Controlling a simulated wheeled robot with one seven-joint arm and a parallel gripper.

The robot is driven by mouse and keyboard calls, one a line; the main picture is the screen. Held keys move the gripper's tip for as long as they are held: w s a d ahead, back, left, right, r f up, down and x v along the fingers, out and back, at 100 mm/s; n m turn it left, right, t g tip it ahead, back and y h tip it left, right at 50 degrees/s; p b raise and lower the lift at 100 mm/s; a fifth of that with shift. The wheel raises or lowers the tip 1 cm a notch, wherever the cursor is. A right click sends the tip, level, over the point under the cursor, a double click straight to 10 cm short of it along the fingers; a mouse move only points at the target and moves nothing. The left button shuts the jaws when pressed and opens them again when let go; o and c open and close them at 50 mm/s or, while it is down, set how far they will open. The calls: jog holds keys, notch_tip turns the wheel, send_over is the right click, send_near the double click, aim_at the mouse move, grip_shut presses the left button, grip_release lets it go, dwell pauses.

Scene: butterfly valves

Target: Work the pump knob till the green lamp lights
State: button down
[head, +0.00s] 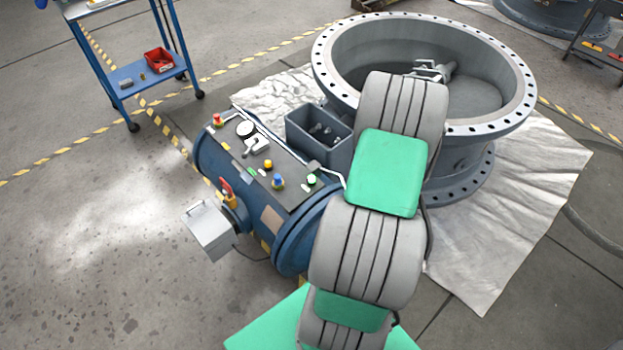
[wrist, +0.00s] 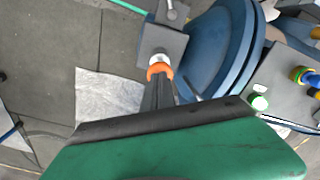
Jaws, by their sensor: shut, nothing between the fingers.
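An orange knob (wrist: 159,69) with a pale collar sits on a grey box (wrist: 165,42) beside the blue tank's end flange in the wrist view. My gripper (wrist: 158,84) is shut and empty, its dark fingertips right at the knob; I cannot tell whether they touch it. In the head view my arm hides the gripper and that knob. The green lamp (head: 312,179) stands on the panel near the flange, and shows in the wrist view (wrist: 260,102); I cannot tell whether it is lit.
The blue tank (head: 285,240) carries a panel with a blue knob (head: 278,182), a yellow button (head: 268,164) and a gauge (head: 245,128). A grey bin (head: 297,133) stands behind it. A large valve body (head: 330,88) stands behind my arm.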

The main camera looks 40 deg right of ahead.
dwell(0.5)
notch_tip(320, 180, up, 8)
jog(key=p, duration=0.6)
